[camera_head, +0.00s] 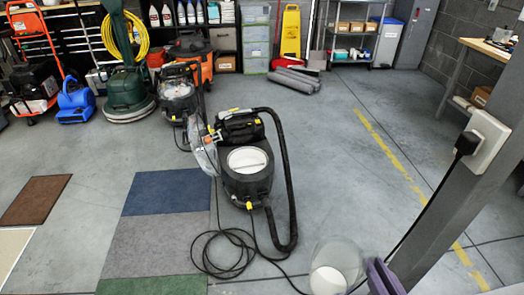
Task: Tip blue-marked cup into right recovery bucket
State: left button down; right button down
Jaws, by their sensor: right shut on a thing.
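A clear, see-through cup (336,262) with a pale round area low in it shows at the bottom edge, right of the middle. No blue mark can be made out on it. My right gripper (376,270), with purple fingers, is at the cup's right side and shut on it; the frame edge cuts off the rest. No bucket is clearly marked as the right recovery bucket. A black round tank (248,190) with a white round top or inside stands on the floor, up and left of the cup and apart from it. My left gripper is not in view.
A grey post (440,190) with a white outlet box (489,138) rises at the right. A black cord and hose (290,190) lie around the tank. Blue, grey and green mats (160,240) lie left. Floor beside the yellow line (385,150) is open.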

aim_at(247, 162)
jog(key=i, duration=2.45)
jog(key=u, duration=1.3)
